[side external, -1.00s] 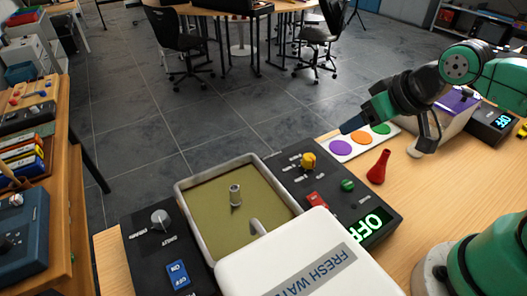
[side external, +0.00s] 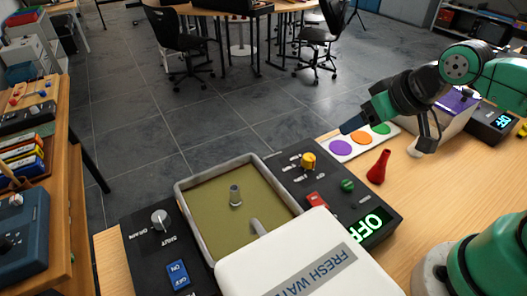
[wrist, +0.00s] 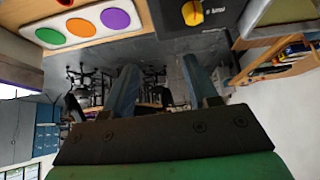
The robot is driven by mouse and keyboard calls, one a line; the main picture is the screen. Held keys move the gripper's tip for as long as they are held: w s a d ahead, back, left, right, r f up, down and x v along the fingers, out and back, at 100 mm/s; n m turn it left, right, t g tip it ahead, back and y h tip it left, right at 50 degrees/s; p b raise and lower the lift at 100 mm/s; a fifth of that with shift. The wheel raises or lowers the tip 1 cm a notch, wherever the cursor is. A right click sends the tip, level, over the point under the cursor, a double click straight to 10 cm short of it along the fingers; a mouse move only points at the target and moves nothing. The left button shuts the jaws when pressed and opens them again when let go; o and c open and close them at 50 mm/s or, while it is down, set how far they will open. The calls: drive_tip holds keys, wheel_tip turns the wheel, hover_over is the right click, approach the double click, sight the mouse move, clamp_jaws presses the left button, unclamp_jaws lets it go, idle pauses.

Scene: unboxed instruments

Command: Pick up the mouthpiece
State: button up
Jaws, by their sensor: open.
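I cannot tell for certain which thing is the mouthpiece. A small grey hollow cylinder (side external: 235,195) stands upright on the olive floor of a grey-rimmed basin (side external: 181,211). A red flared piece (side external: 378,168) with a narrow neck stands on the wooden table to the right. A small pale rounded piece (side external: 414,150) lies near my arm, partly hidden. My gripper (side external: 352,125) is above the table's far edge, apart from all of these. In the wrist view, my gripper (wrist: 160,85) has its two blue-grey fingers spread with nothing between them.
A white "FRESH WATER" tank (side external: 290,270) and black control panels border the basin. A card with purple, orange and green discs (side external: 341,149) lies below my gripper. A purple-topped box (side external: 447,112) stands behind my arm. Wood is bare right of the red piece.

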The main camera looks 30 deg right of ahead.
drive_tip(key=shift+o, duration=0.3)
drive_tip(key=n+g+y, duration=0.5)
drive_tip(key=n+y, duration=0.2)
drive_tip(key=n, duration=0.3)
approach(234, 188)
drive_tip(key=w+d+f, duration=0.1)
drive_tip(key=d+f, duration=0.1)
drive_tip(key=d, duration=0.1)
drive_tip(key=w+d, duration=0.1)
drive_tip(key=d, duration=0.1)
drive_tip(key=shift+w+d+f, duration=0.1)
drive_tip(key=shift+w+f, duration=0.2)
drive_tip(key=shift+f, duration=0.1)
drive_tip(key=a+f+n+g+y, duration=0.1)
drive_tip(key=a+n+g+y, duration=0.1)
drive_tip(key=n, duration=0.1)
drive_tip(key=a+f+n+g+y, duration=0.1)
drive_tip(key=a+n+y, duration=0.1)
drive_tip(key=n, duration=0.2)
drive_tip(key=a+f+n+g+y, duration=0.1)
drive_tip(key=a+n+g+y, duration=0.1)
drive_tip(key=n, duration=0.2)
drive_tip(key=shift+w+f+g, duration=0.25)
drive_tip(key=shift+f+g, duration=0.05)
drive_tip(key=shift+x, duration=2.75)
clamp_jaws()
